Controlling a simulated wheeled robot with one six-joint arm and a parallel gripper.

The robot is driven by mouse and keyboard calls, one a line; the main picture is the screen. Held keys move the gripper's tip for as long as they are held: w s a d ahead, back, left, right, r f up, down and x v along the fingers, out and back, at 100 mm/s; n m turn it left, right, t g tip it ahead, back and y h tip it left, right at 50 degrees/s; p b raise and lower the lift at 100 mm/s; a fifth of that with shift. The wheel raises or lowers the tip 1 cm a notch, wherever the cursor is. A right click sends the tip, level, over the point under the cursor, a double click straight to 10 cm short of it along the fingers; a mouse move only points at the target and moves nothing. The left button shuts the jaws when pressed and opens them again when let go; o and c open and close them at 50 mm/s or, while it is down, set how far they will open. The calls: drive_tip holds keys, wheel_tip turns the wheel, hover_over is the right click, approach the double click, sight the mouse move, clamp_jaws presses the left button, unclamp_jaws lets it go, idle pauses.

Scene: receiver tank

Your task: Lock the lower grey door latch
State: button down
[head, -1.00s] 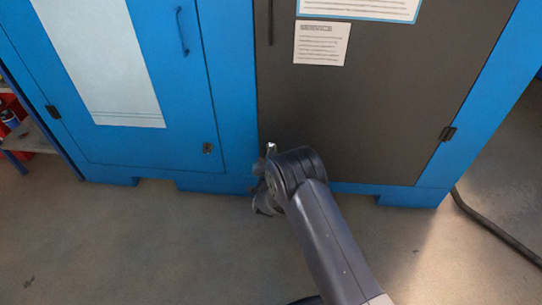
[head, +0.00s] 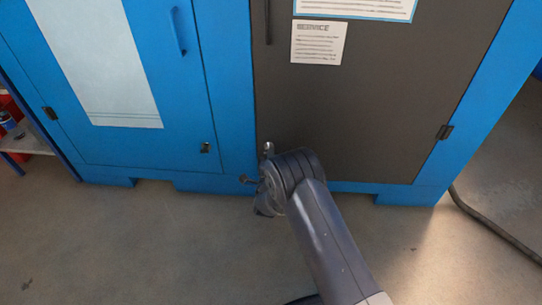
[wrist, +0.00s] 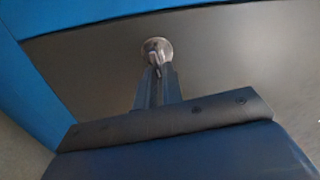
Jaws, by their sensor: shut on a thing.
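The grey door (head: 350,110) is flush in the blue cabinet front. In the wrist view, its latch is a round silver disc (wrist: 148,46) with a small raised turn-piece in the middle. My gripper (wrist: 157,74) is shut on that turn-piece, its two dark fingers close together and pointing at the disc. In the head view, my wrist covers the lower left corner of the grey door, so the latch is mostly hidden there. Whether the latch is locked cannot be told.
The blue door (head: 185,95) on the left has its own small dark latch (head: 205,147). A dark handle (head: 267,22) is higher on the grey door. A hinge (head: 445,131) sits at its right edge. A hose (head: 490,231) lies on the floor at right; open floor is in front.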

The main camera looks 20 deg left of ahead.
drive_tip(key=shift+f+m, duration=0.15)
drive_tip(key=shift+m, duration=0.65)
drive_tip(key=c, duration=1.5)
unclamp_jaws()
drive_tip(key=shift+c, duration=0.2)
drive_tip(key=p+v, duration=0.3)
drive_tip(key=v, duration=0.7)
drive_tip(key=shift+s+p, duration=0.4)
drive_tip(key=shift+w, duration=0.15)
